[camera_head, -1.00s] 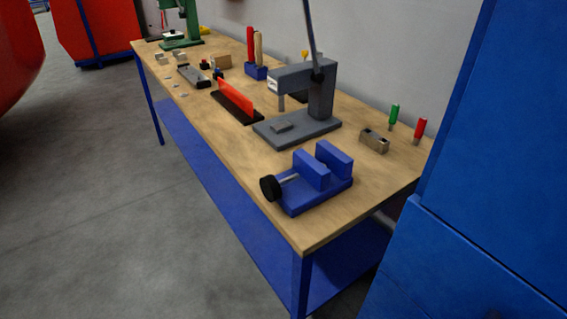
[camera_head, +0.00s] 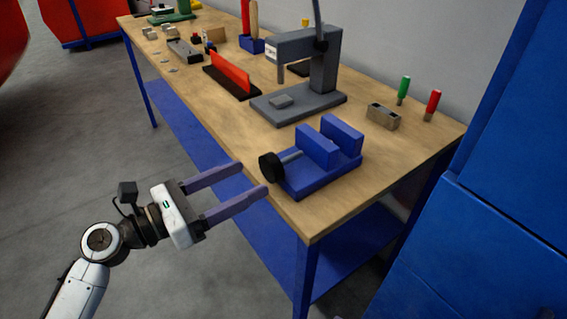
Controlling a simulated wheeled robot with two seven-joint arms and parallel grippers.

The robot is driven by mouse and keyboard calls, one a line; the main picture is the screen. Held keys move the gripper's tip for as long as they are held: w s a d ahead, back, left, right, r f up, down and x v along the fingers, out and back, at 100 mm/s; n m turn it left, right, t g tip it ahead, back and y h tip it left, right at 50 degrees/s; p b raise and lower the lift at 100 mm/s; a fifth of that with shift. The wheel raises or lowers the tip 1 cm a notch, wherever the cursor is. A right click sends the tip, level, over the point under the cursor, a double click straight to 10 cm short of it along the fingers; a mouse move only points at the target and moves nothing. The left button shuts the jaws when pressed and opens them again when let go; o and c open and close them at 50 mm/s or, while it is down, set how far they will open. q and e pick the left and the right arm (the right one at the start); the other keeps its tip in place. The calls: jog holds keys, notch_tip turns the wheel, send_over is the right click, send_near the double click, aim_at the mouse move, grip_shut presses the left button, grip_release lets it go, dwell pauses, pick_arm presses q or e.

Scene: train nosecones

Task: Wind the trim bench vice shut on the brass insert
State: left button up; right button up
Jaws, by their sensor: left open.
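The blue bench vice (camera_head: 318,176) stands near the front corner of the wooden bench. Its two upright jaws are apart, and I see nothing brass in the part of the gap that shows. Its round black handwheel (camera_head: 270,167) sits on a grey screw (camera_head: 290,156) and faces left, by the bench's front edge. My left gripper (camera_head: 253,178) comes in from the left, open and empty. Its two long purple fingers point at the handwheel, with the tips just left of it; I cannot tell whether they touch. I cannot pick out the brass insert.
A grey lever press (camera_head: 320,75) stands behind the vice. A block with holes (camera_head: 383,116), a green-handled tool (camera_head: 403,90) and a red-handled tool (camera_head: 432,104) are at right. A red strip fixture (camera_head: 232,76) lies farther left. A blue cabinet (camera_head: 500,160) flanks the right.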

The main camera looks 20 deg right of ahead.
pick_arm(q)
jog(key=x, duration=1)
jog(key=shift+d+r, duration=0.1)
jog(key=c, duration=1)
